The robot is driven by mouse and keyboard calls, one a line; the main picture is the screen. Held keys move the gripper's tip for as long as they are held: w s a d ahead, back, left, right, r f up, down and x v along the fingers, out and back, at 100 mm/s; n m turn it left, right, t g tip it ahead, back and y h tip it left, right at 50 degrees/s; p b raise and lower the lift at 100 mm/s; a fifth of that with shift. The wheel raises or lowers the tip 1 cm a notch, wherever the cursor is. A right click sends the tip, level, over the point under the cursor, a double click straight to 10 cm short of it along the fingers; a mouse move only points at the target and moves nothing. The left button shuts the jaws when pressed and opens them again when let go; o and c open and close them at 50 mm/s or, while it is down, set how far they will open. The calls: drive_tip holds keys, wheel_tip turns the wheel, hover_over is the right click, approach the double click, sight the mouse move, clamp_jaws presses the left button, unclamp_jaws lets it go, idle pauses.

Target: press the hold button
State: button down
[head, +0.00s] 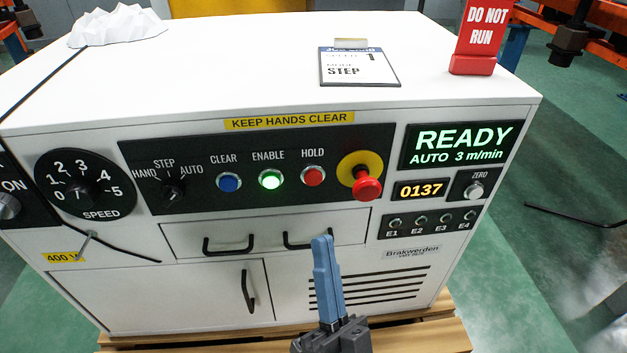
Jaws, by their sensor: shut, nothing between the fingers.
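The hold button (313,176) is a red round button under the label HOLD on the dark control panel of a white cabinet. My gripper (322,240) is shut and empty, with blue fingers pointing up. In the picture its tips are below the hold button, in front of the drawer; how far they are from the panel I cannot tell. The hold button is not covered. The display (460,145) reads READY, AUTO 3 m/min.
Left of the hold button are a lit green ENABLE button (270,179) and a blue CLEAR button (229,183). Right of it a red emergency stop (367,188) on a yellow disc sticks out. Drawer handles (228,246) protrude below. A red DO NOT RUN sign (485,35) stands on top.

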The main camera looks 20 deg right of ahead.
drive_tip(key=w+d+b, duration=0.2)
drive_tip(key=w+b, duration=0.1)
drive_tip(key=w, duration=0.5)
drive_tip(key=shift+w+d, duration=0.2)
drive_tip(key=shift+w, duration=0.1)
drive_tip(key=shift+w, duration=0.1)
idle(2.0)
drive_tip(key=shift+w+d, duration=0.15)
drive_tip(key=shift+w, duration=0.15)
drive_tip(key=shift+w+d, duration=0.1)
drive_tip(key=shift+w, duration=0.25)
idle(0.6)
drive_tip(key=shift+s, duration=0.15)
drive_tip(key=shift+s+a, duration=0.25)
drive_tip(key=shift+s, duration=0.35)
drive_tip(key=shift+s+a+p, duration=0.25)
drive_tip(key=shift+s+p, duration=0.05)
drive_tip(key=shift+s, duration=0.5)
drive_tip(key=shift+s+a+p, duration=0.2)
drive_tip(key=shift+s+p, duration=0.15)
drive_tip(key=shift+s, duration=0.5)
drive_tip(key=shift+s+a+p, duration=0.25)
drive_tip(key=shift+s+p, duration=0.05)
drive_tip(key=shift+s, duration=0.5)
